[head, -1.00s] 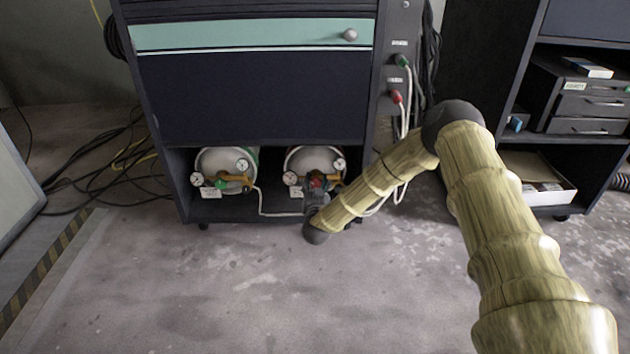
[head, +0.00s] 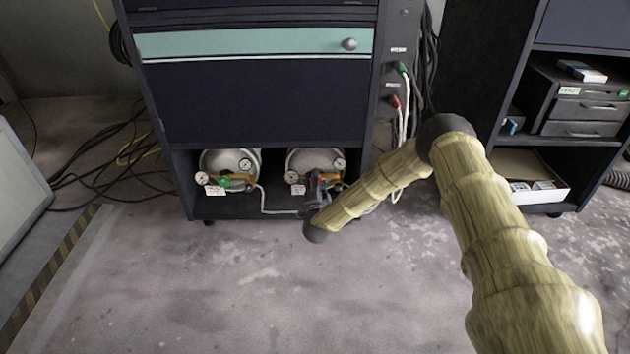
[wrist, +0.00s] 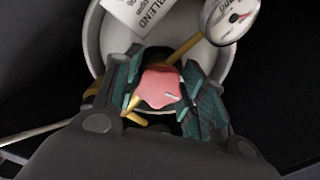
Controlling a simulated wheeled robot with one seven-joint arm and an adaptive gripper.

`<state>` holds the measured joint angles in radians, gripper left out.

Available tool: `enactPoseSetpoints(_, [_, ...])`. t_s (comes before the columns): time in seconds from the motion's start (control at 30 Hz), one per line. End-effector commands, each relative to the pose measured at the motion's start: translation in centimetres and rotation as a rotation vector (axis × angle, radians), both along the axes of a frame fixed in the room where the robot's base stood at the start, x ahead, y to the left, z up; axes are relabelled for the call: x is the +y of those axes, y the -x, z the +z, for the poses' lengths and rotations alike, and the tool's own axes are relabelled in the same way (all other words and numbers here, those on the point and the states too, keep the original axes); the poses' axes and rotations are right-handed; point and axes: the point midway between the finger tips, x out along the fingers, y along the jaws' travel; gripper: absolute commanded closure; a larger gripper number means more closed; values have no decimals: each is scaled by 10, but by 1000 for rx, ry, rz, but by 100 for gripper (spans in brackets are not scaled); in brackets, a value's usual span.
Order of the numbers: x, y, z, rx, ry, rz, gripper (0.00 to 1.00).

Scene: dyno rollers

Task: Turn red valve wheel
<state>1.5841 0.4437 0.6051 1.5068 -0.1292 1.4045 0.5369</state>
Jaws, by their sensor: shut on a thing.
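The red valve wheel (wrist: 160,88) shows pinkish-red in the wrist view, between the two fingers of my gripper (wrist: 165,95). My gripper is shut on it, with a finger pad on each side. Brass piping runs behind the wheel, in front of the round white end of a gas tank (wrist: 225,65). In the head view my gripper (head: 316,185) reaches into the low bay of the dark cabinet, at the right tank (head: 312,160). There the gripper mostly hides the wheel.
A left tank (head: 228,160) with a green valve (head: 222,184) stands beside the right one. Gauges (wrist: 232,16) and a white label (wrist: 138,14) sit close to my gripper. The cabinet (head: 250,100) overhangs the bay. The floor in front is clear.

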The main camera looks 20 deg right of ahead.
Motion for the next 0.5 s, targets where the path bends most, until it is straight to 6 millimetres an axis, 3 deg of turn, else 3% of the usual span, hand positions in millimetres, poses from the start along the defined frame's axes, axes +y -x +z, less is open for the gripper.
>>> enactPoseSetpoints(0.5, [0,1,-1,-69,-247,0,83])
